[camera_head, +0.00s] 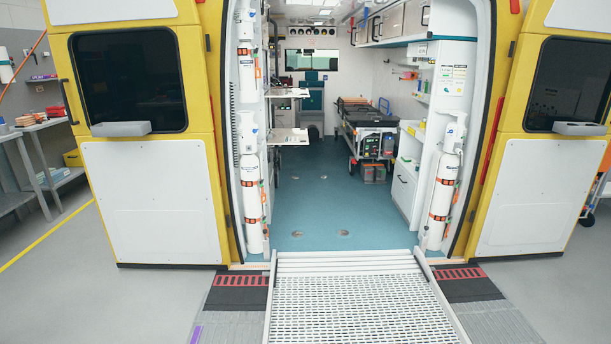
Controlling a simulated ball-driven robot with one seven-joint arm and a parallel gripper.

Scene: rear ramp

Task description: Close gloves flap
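No flap that I can make out as the gloves flap shows in the head view; at this distance I cannot read such a label. Inside the ambulance, overhead cabinets (392,22) run along the upper right wall. A white cabinet (405,187) with a dark handle stands low on the right, behind the right door post. Small items (407,75) on the right wall are too small to tell apart. My gripper is not in view.
A ramp (345,306) leads up to the blue floor (318,205), which is clear in the middle. Gas cylinders (250,185) (443,190) flank the doorway. A stretcher (366,122) stands inside at right. Yellow doors (150,200) (527,195) are swung open. Shelving (35,165) stands at far left.

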